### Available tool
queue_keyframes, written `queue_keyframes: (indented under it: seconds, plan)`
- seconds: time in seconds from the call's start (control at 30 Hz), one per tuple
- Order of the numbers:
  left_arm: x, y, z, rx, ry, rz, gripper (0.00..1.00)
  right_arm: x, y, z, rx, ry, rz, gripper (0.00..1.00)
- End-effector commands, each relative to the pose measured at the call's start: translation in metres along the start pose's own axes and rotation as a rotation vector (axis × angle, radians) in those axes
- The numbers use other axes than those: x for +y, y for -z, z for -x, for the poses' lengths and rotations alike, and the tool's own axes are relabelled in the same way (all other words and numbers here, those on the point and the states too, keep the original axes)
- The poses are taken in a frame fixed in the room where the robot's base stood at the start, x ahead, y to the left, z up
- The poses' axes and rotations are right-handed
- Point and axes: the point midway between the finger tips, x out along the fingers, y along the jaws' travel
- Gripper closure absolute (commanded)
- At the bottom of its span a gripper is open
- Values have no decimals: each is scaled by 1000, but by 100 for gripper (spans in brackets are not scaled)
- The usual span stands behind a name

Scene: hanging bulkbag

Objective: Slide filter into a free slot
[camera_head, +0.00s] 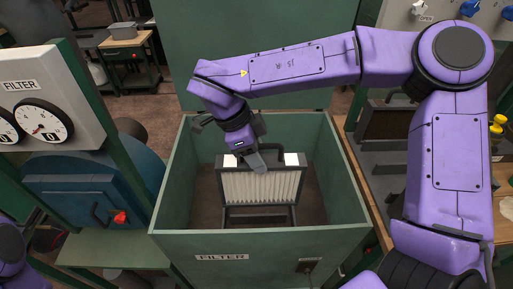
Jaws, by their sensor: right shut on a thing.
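The filter (262,187) is a white pleated panel in a dark frame with a dark handle on top. It is upright inside the open green box (260,243), whose front wall is labelled FILTER. My right gripper (258,160) reaches in from above and is shut on the filter's top handle. A dark frame-like structure (258,217) shows below the filter at the bottom of the box. I cannot tell whether the filter touches it, and the slots are not clearly visible. My left gripper is out of view; only a bit of purple arm shows at the lower left.
A dark framed panel (386,121) stands on the workbench at the right, behind my right arm. At the left are a panel (40,95) with gauges and a blue cylindrical housing (90,185) with a red-knobbed handle. The box's green lid (255,45) stands up behind it.

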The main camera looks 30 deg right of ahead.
Motion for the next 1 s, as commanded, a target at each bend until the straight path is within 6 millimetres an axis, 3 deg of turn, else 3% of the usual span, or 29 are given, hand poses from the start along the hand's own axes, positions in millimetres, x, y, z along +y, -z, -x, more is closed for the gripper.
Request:
queue_keyframes:
  seconds: [1.0]
  plan:
    - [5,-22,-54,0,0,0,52,0,-46,-111,0,0,-1,100]
